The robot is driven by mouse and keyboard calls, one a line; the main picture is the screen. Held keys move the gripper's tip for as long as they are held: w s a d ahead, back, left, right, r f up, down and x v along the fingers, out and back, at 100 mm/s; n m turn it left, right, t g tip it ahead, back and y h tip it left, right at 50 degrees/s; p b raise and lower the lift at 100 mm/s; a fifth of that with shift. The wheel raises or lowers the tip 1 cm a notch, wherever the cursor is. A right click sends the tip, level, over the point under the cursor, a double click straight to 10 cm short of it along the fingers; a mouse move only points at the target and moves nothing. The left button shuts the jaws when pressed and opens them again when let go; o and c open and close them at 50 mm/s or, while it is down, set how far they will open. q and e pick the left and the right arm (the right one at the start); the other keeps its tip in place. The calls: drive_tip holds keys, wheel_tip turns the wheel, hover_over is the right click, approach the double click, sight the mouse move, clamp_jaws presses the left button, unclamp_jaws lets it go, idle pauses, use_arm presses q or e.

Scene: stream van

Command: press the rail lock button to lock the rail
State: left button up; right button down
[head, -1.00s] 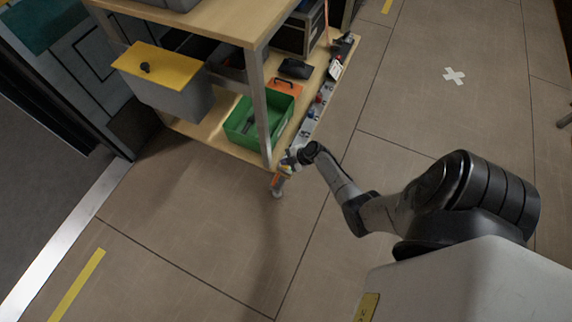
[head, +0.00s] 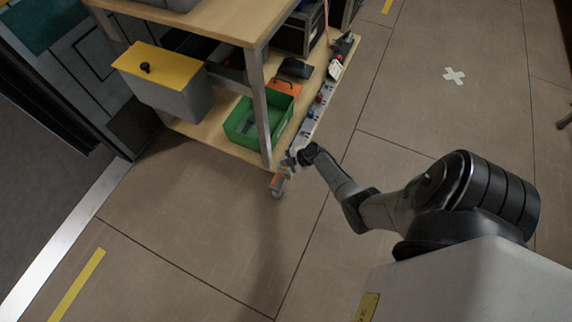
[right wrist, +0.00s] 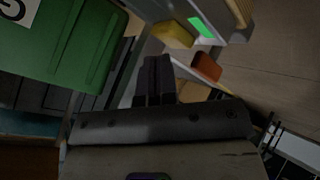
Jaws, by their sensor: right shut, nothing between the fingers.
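My right gripper (head: 286,164) is at the near right corner of the wooden workbench's lower shelf, small and partly hidden by its own wrist. In the right wrist view its two dark fingers (right wrist: 155,78) are together and empty. Beyond them are a yellow block (right wrist: 172,35), a lit green patch (right wrist: 201,27) and a red-orange block (right wrist: 206,66). A grey strip (head: 306,128) with red and blue knobs runs along the shelf's right edge. I cannot tell which part is the rail lock button, or whether the fingertips touch anything. My left gripper is not in view.
A green bin (head: 240,132) stands on the lower shelf beside the metal leg (head: 262,110). A grey box with a yellow lid (head: 158,65) hangs at the left. The floor (head: 200,220) in front and to the right is clear.

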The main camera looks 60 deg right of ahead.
drive_tip(key=shift+f, duration=0.45)
idle(0.3)
drive_tip(key=shift+r, duration=0.2)
drive_tip(key=shift+r+p, duration=0.7)
drive_tip(key=shift+r, duration=0.05)
drive_tip(key=shift+r, duration=0.1)
wheel_tip(320, 180, up, 6)
drive_tip(key=p, duration=0.4)
idle(0.8)
